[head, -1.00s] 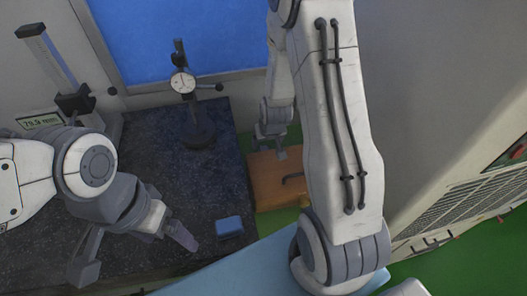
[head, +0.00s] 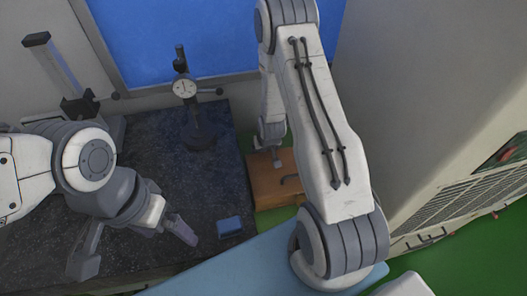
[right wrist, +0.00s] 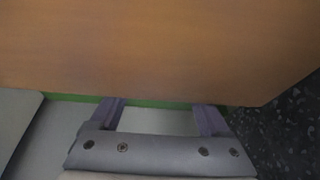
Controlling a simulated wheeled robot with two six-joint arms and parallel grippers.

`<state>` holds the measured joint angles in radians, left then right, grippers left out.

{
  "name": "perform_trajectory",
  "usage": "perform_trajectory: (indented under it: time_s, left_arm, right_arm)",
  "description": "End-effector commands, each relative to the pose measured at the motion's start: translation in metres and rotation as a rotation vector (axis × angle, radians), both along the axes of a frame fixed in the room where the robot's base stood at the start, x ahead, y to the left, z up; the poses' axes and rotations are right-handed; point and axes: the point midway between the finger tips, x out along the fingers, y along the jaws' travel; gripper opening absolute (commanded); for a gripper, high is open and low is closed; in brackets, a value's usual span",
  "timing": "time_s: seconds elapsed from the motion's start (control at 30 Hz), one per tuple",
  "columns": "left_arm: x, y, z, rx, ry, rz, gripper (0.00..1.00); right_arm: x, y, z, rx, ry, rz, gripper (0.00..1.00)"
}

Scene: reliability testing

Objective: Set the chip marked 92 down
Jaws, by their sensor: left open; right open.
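No chip with a readable 92 shows in either view. A small blue block (head: 230,226) lies on the dark speckled slab (head: 190,175); I can make out no marking on it. My left gripper (head: 134,247) is open over the slab, its fingers wide apart and the block just right of its right finger. My right gripper (head: 276,161) is at the wooden box (head: 268,187), partly hidden in the head view. In the right wrist view the right gripper (right wrist: 158,110) is open with nothing between its fingers, facing a plain orange-brown wooden surface (right wrist: 150,50).
A dial gauge on a stand (head: 185,88) rises from the back of the slab, with a height gauge (head: 60,75) left of it. A dark handle (head: 291,180) is on the wooden box. A large grey cabinet (head: 430,100) stands at right. A light blue surface (head: 235,270) is in front.

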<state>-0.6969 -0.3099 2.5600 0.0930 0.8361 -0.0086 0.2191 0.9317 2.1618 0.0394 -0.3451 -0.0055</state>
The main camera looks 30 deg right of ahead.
Motion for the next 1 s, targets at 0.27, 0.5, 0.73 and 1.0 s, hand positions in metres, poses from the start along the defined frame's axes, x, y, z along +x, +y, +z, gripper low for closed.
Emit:
perform_trajectory:
  time_s: [0.27,0.5,0.73,1.0]
  left_arm:
    - [0.0,0.0,0.0,0.0,0.0,0.0,0.91]
    - [0.0,0.0,0.0,0.0,0.0,0.0,0.91]
    - [0.0,0.0,-0.005,0.0,0.0,0.0,0.91]
    - [0.0,0.0,-0.019,0.0,0.0,0.002,0.91]
  right_arm:
    - [0.0,0.0,0.0,0.0,0.0,0.0,0.0]
    - [0.0,0.0,0.001,0.0,0.0,0.0,0.0]
    - [0.001,0.0,0.01,-0.001,-0.003,0.0,0.0]
    - [0.001,0.0,0.049,-0.001,-0.006,0.0,0.0]
